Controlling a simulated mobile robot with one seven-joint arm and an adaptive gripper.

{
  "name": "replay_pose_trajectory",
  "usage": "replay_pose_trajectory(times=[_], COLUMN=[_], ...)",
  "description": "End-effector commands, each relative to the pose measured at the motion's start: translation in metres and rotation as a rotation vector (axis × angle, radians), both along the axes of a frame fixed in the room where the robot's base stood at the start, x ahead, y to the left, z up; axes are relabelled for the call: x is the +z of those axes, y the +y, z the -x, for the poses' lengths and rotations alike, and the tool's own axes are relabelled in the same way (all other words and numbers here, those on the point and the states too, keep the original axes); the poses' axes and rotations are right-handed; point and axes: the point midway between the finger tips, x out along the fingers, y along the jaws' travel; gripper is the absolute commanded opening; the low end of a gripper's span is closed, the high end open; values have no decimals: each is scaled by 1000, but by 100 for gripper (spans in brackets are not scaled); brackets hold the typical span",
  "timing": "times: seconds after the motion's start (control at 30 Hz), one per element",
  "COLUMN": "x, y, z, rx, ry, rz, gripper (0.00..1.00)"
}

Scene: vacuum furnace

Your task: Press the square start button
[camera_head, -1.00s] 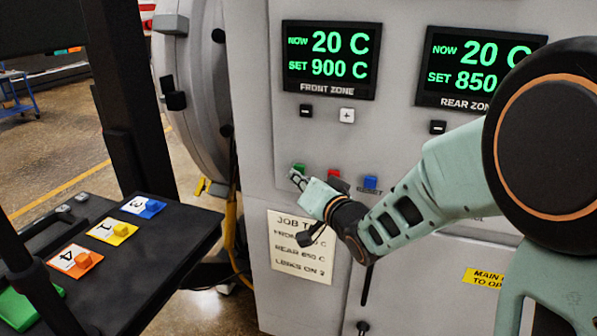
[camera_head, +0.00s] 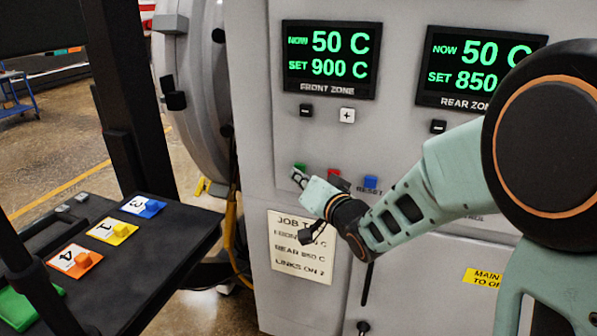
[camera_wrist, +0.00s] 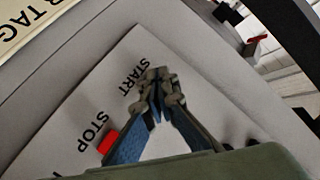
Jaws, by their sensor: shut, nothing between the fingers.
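The green start button (camera_head: 300,168) is on the grey furnace panel, partly covered by my fingertips in the head view. My gripper (camera_head: 299,179) is shut and empty, its tips right at the button; I cannot tell if they touch it. In the wrist view the closed fingertips (camera_wrist: 155,75) lie beside the word START, and the button is hidden behind them. The front zone display (camera_head: 331,58) reads NOW 50 C, SET 900 C. The rear zone display (camera_head: 470,68) reads NOW 50 C, with its set value partly covered by my arm.
A red stop button (camera_wrist: 107,142) sits close beside the fingers. A blue reset button (camera_head: 370,182) is further right. A job tag (camera_head: 300,262) hangs below. A black tray (camera_head: 175,232) with numbered coloured pieces stands left.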

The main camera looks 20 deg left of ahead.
Motion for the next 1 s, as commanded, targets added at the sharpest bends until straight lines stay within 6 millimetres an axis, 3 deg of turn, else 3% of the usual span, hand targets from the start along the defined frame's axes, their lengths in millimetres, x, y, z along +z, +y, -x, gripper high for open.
replay_pose_trajectory(times=[0.3,0.67,1.0], x=[0,0,-1], y=[1,1,4], z=[15,18,50], rx=[0,1,1], ry=[-2,0,-1], rz=[0,0,0], gripper=[0,0,0])
